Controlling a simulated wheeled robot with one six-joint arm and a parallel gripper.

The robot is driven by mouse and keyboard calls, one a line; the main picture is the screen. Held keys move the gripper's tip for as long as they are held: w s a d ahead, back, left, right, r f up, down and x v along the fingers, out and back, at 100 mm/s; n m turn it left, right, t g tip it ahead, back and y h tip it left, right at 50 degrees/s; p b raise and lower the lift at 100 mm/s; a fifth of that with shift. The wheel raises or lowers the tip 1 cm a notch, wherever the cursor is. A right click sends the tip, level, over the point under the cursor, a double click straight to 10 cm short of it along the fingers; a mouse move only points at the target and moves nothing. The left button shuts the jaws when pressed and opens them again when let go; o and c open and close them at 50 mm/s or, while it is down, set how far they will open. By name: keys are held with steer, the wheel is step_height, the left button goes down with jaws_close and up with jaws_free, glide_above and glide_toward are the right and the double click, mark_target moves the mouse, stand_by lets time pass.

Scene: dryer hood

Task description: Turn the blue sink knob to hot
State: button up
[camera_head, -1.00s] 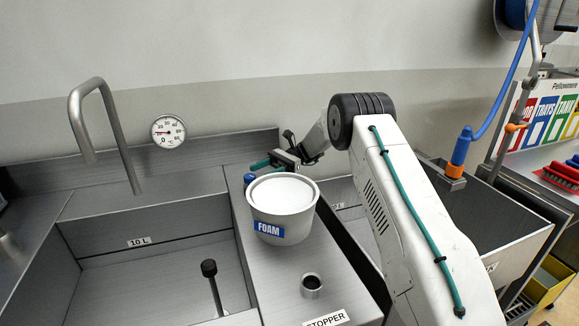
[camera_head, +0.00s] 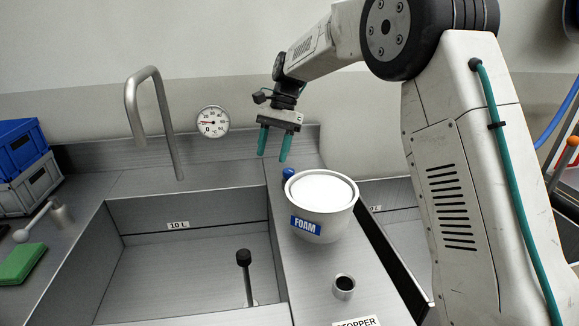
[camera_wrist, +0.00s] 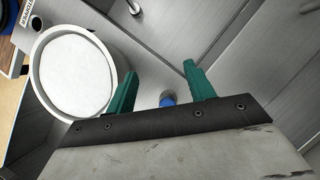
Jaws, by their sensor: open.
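The blue sink knob (camera_head: 288,173) stands on the steel deck just behind the white FOAM tub (camera_head: 322,229), which hides part of it in the head view. My gripper (camera_head: 273,157) points down with its two green fingers apart and empty, above and slightly left of the knob in that view. In the wrist view the blue knob (camera_wrist: 168,97) shows between the two open fingers (camera_wrist: 160,82), near the gripper's dark edge. The fingers do not appear to touch it. The tub (camera_wrist: 75,77) lies to the left there.
A curved faucet (camera_head: 150,100) rises behind the left basin, with a round thermometer (camera_head: 213,122) on the wall. A dark-topped stopper rod (camera_head: 244,258) stands in the basin. Crates (camera_head: 27,165) and a green sponge (camera_head: 22,263) are at left.

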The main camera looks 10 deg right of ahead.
mark_target(289, 170)
steer(key=w+d+t+h, duration=0.2)
steer(key=d, duration=0.1)
steer(key=w+d+n+t+h, duration=0.1)
steer(key=d, duration=0.1)
steer(key=shift+w+f+h, duration=0.25)
steer(key=shift+f+h, duration=0.05)
steer(key=shift+w+d+f+t, duration=0.15)
steer(key=shift+w+t, duration=0.2)
steer(key=shift+t, duration=0.05)
step_height(289, 170, down, 8)
steer(key=shift+r, duration=0.25)
steer(key=c, duration=1)
